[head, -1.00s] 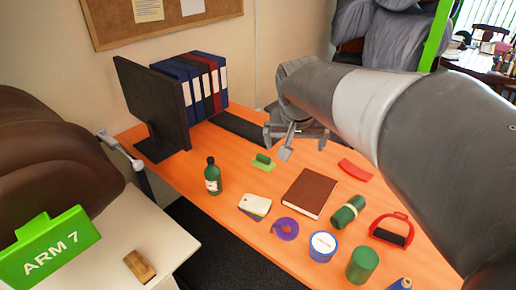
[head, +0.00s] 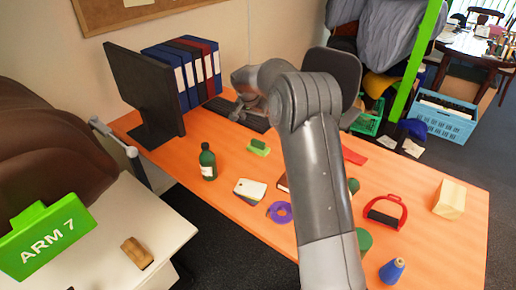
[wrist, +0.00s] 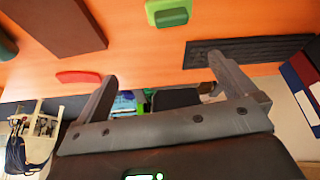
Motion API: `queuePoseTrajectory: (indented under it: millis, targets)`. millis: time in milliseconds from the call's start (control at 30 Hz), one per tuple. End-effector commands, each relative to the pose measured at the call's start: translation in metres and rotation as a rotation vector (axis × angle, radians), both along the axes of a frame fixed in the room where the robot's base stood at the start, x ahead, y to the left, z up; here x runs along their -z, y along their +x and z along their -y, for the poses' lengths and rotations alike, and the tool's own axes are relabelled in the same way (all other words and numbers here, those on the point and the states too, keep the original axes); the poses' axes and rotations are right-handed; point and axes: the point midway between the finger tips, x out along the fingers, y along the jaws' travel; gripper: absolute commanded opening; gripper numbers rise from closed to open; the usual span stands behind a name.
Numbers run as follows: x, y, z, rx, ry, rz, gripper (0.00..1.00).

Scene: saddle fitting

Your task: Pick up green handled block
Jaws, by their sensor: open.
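The green handled block (head: 258,147), a light green base with a darker green grip on top, stands on the orange desk (head: 455,240) in front of the keyboard. It also shows at the top edge of the wrist view (wrist: 168,12), partly cut off. My gripper (wrist: 164,73) is open with nothing between its fingers. In the head view my gripper (head: 240,112) is over the keyboard area, behind the block and apart from it, partly hidden by my arm.
Near the block are the keyboard (head: 236,116), a green bottle (head: 208,162), pale tags (head: 250,188) and a purple tape roll (head: 279,212). A monitor (head: 150,95) and binders (head: 190,70) stand behind. A brown book (wrist: 55,25) is mostly hidden by my arm in the head view.

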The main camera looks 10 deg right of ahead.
Motion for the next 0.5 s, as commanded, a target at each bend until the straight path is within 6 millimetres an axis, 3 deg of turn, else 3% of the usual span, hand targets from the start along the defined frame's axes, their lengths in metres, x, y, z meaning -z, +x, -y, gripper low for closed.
queuePoseTrajectory:
  millis: [33, 200, 500]
  targets:
    - [0.019, 0.011, -0.002, 0.017, 0.004, -0.004, 1.00]
    - [0.062, 0.035, -0.004, 0.073, 0.012, 0.001, 1.00]
    - [0.097, 0.049, -0.001, 0.103, 0.014, 0.003, 1.00]
